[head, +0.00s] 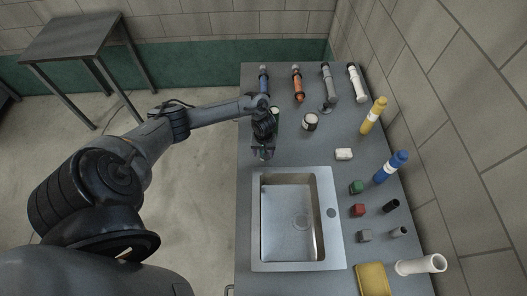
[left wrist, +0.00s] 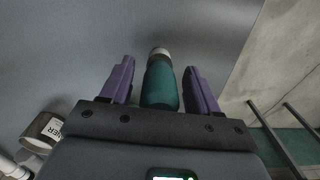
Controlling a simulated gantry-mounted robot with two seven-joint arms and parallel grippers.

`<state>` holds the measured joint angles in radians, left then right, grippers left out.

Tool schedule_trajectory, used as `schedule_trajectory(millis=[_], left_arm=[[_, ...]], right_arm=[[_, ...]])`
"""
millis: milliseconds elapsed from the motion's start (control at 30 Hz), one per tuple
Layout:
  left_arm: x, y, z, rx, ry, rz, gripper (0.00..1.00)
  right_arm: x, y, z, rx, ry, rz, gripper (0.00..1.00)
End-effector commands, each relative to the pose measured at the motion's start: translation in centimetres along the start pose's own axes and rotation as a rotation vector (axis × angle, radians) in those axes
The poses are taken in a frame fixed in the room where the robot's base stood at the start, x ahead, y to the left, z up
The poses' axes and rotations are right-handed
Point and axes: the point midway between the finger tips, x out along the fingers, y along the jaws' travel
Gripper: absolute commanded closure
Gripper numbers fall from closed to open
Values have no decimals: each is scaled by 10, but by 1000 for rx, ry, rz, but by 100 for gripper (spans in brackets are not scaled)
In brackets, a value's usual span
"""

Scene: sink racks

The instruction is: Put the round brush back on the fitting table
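My left gripper (head: 263,152) is over the grey sink table (head: 285,157), just behind the sink. In the left wrist view, its two purple fingers (left wrist: 159,75) are apart. A teal cylinder with a pale, metallic-looking end (left wrist: 161,85) lies between them, with a gap visible on each side. I see no bristles, so I cannot tell whether the teal cylinder is the round brush. My right gripper is not in view.
A labelled jar (head: 310,122) stands right of the gripper. Blue, orange, grey and white tools (head: 297,83) line the back. The sink (head: 292,222) is in front; small cubes (head: 358,210) and tubes (head: 391,206) are right. Another grey table (head: 72,38) stands back left.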

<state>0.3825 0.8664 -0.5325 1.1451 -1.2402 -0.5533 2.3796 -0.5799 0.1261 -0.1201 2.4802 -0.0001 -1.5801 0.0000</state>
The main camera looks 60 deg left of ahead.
Motion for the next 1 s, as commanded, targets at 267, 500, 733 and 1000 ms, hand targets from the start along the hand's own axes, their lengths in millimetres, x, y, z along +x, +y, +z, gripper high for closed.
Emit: schedule_trajectory(millis=[267, 500, 733, 1000], left_arm=[[-3, 0, 0, 1, 1, 0, 39], [-31, 0, -1, 1, 2, 1, 39], [-74, 0, -1, 1, 2, 2, 39], [-114, 0, -1, 2, 3, 0, 39]], right_arm=[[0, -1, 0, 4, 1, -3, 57], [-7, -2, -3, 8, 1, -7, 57], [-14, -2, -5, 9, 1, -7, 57], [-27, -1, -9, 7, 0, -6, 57]])
